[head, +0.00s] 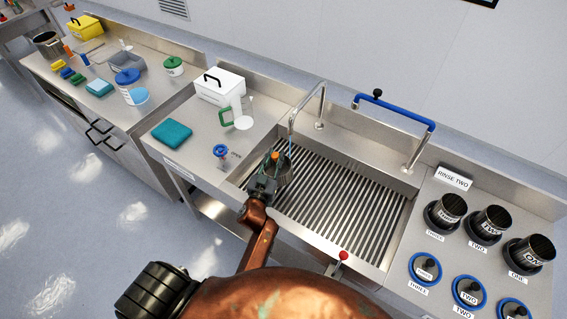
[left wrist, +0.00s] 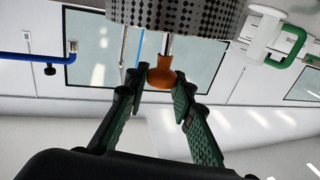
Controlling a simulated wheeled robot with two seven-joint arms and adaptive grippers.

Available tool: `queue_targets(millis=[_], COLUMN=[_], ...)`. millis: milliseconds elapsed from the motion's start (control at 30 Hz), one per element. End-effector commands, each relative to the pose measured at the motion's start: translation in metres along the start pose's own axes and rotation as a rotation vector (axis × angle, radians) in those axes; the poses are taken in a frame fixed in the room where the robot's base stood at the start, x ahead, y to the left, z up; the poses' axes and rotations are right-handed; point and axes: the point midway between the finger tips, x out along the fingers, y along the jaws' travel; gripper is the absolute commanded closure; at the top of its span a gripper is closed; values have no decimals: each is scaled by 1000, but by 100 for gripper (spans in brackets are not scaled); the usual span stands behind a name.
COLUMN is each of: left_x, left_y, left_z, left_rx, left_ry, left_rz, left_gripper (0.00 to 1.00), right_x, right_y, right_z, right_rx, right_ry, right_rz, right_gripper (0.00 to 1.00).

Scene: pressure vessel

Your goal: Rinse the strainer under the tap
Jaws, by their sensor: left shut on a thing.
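My left gripper (head: 270,172) is shut on the strainer's orange handle, over the left end of the sink (head: 335,207). In the left wrist view the strainer (left wrist: 175,15) is a perforated metal cylinder at the top edge. Its orange grip (left wrist: 163,75) sits between my left gripper's green-padded fingers (left wrist: 160,88). In the head view the strainer (head: 285,172) is partly hidden by the gripper. The silver tap (head: 308,106) arches above it, and a thin blue stream (head: 290,146) comes down from the spout toward the strainer. My right gripper is not in view.
A blue-armed tap (head: 395,108) stands behind the sink's right part. A red-knobbed lever (head: 343,255) is at the sink's front edge. Labelled dark cups (head: 490,222) and blue rings (head: 467,290) sit at right.

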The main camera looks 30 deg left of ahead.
Motion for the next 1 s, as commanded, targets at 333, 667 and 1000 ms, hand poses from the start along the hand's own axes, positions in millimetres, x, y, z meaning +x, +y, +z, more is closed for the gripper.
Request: queue_targets(millis=[333,667,1000], left_x=[-22,-34,-34], left_y=[-16,-25,-25], left_z=[-2,-2,-1], left_rx=[1,0,0], left_ry=[2,3,3], left_rz=[0,0,1], left_gripper=[100,100,100], right_x=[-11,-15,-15], right_y=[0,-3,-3], right_z=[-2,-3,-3], right_rx=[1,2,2], right_ry=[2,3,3], right_rz=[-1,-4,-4], right_gripper=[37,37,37])
